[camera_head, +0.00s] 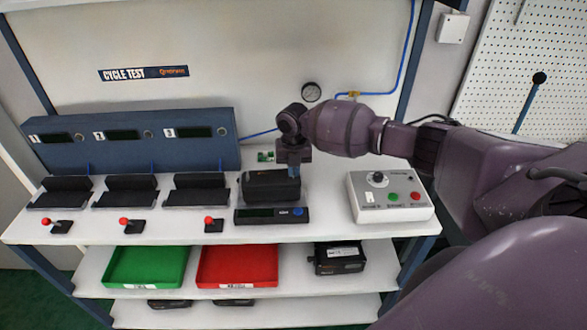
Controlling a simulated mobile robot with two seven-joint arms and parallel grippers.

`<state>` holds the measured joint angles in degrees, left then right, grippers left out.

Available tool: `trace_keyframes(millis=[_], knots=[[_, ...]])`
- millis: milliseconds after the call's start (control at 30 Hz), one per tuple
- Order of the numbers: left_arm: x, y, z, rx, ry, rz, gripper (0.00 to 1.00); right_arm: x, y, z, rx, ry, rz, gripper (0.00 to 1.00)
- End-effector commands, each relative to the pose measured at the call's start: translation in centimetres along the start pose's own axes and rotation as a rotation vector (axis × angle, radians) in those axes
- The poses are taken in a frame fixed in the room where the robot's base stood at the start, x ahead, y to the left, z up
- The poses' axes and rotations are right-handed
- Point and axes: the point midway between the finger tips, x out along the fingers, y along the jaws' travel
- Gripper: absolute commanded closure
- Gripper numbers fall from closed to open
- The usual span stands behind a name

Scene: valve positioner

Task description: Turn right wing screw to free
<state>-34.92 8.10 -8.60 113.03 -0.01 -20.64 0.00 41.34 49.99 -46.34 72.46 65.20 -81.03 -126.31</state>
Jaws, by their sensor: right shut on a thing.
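A black valve positioner (262,187) sits on the bench behind a dark unit with a small display (266,215). My right arm reaches in from the right. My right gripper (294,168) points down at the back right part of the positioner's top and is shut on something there. The right wing screw itself is hidden by the gripper or too small to make out. My left gripper is not in view.
A grey control box (390,197) with a knob and buttons stands right of the positioner. Black cradles (202,190) and red-knobbed levers (213,224) stand on the left. Green (146,267) and red trays (237,266) and another black device (338,258) sit on the shelf below.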

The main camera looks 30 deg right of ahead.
Motion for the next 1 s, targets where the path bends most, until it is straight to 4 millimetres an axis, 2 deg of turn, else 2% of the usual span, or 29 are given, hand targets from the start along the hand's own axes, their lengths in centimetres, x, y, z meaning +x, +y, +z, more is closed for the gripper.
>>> trace_keyframes(millis=[33,167,200,567,667,1000], knots=[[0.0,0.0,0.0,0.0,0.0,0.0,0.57,-0.1,0.0,0.0,0.0,-0.001,0.001,0.9],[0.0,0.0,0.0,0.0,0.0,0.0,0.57,-0.1,0.0,0.0,0.0,-0.001,0.001,0.7],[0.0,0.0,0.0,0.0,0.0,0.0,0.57,0.0,0.0,0.0,0.0,-0.001,0.001,0.68],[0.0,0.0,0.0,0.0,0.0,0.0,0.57,-0.7,0.0,0.1,0.001,-0.001,0.001,0.68],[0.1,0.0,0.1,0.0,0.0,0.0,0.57,-1.9,0.0,0.1,0.001,-0.003,0.003,0.68],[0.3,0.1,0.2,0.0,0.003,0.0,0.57,-7.9,0.0,0.1,0.0,-0.003,0.001,0.68]])
